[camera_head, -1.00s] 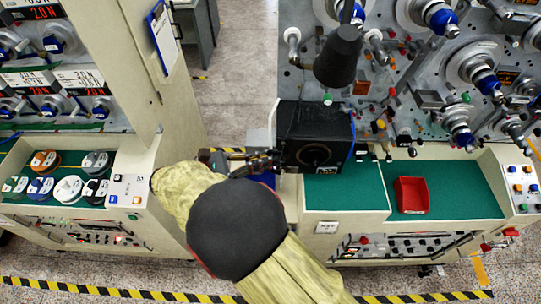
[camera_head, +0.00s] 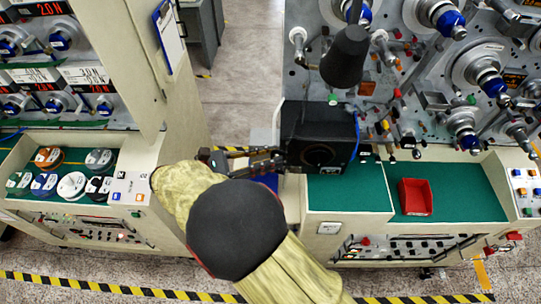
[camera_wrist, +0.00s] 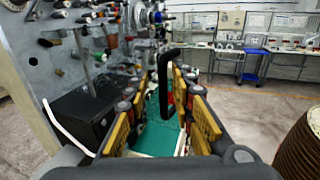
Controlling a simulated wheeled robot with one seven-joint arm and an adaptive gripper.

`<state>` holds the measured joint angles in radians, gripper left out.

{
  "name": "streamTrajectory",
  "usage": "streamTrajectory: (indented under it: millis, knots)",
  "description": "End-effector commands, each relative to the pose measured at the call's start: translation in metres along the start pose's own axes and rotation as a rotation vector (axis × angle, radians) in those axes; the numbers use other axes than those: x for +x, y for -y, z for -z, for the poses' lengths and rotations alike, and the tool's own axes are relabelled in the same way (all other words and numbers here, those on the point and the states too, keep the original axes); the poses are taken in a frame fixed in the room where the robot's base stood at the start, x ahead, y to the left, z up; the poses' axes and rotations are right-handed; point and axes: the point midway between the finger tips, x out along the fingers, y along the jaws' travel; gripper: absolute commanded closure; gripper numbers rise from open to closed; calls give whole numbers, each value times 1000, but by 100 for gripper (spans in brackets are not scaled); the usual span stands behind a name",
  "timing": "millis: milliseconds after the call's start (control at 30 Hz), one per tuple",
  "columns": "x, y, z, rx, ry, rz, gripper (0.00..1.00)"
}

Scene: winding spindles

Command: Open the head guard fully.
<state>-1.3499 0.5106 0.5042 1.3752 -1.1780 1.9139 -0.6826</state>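A black box-shaped housing (camera_head: 320,128) with a round dark disc on its front stands at the left end of the right machine. I take it to be the head with its guard; I cannot tell how far the guard is open. It also shows at the left in the wrist view (camera_wrist: 88,118). My gripper (camera_head: 280,160) is at the housing's lower left side. In the wrist view its yellow-padded fingers (camera_wrist: 164,118) are apart. A black bent bar like a handle (camera_wrist: 166,85) stands between them, with gaps visible beside it. Contact cannot be told.
A red tray (camera_head: 415,197) lies on the green worktop (camera_head: 460,185) to the right. A black cone-shaped shade (camera_head: 345,57) hangs above the housing. A left machine holds several spools (camera_head: 72,184). A floor gap (camera_head: 240,95) separates the machines.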

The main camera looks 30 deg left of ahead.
Motion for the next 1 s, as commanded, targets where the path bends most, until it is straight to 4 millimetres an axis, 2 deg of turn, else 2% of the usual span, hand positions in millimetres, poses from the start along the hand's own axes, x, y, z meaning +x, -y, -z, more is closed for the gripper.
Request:
streamTrajectory:
  millis: [300,433,600,1000]
  knots:
    - [-50,0,1,-1,0,-3,76]
    - [-64,-1,0,1,0,-3,76]
    - [-70,0,0,1,0,-1,76]
    - [-70,0,0,0,0,-1,76]
